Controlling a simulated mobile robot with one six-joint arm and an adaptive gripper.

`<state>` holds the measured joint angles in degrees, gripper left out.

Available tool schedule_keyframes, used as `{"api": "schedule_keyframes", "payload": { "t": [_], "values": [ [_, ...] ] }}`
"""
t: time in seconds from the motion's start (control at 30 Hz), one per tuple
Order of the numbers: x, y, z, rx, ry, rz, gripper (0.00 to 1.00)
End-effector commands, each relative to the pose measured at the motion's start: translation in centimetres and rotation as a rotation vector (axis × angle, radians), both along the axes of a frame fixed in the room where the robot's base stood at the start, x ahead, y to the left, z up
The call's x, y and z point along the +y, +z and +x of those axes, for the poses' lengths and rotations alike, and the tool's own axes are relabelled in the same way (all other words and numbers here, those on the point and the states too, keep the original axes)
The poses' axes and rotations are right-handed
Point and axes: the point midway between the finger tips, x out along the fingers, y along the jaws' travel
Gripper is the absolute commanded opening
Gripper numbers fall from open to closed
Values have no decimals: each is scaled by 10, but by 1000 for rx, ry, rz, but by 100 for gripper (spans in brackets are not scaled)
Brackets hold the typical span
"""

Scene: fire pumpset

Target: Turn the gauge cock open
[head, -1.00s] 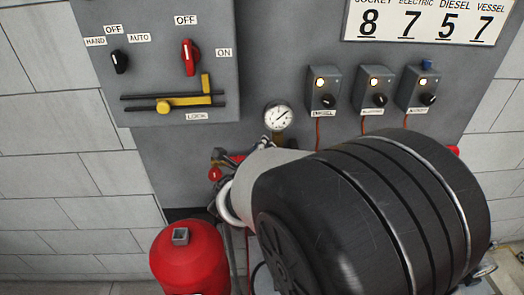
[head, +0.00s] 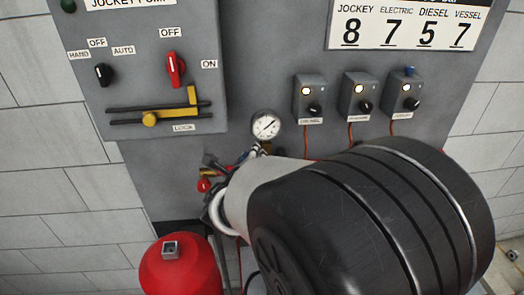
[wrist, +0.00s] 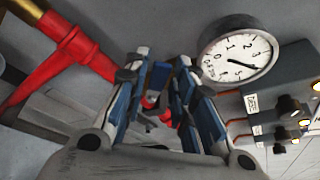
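The round white pressure gauge (head: 266,125) is on the grey panel, with a brass fitting (head: 265,148) just under it. The gauge (wrist: 240,55) is large at the upper right in the wrist view. A small blue piece (wrist: 158,75), which looks like the cock's handle, shows between the fingertips. The cock's body is mostly hidden by the fingers. My gripper (wrist: 160,85) is open, one finger on each side of the blue piece; I cannot tell whether they touch it. In the head view my arm covers most of the gripper.
A red pipe (wrist: 70,55) runs at the left of the wrist view. Several small grey switch boxes (head: 309,97) are right of the gauge. The jockey pump box (head: 150,80) is to the left. A red cylinder (head: 180,270) stands below.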

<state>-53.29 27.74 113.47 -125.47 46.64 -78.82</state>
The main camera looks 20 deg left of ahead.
Motion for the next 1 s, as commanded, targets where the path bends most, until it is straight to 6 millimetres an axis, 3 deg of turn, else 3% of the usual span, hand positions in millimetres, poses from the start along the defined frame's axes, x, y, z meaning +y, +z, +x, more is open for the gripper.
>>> {"api": "schedule_keyframes", "payload": {
  "t": [0.23, 0.6, 1.0],
  "values": [
    [-2, 2, -9, 0, 1, -1, 24],
    [-16, 19, -62, -1, 2, 0, 24],
    [-19, 20, -70, 0, 0, 0, 23]
  ]
}}
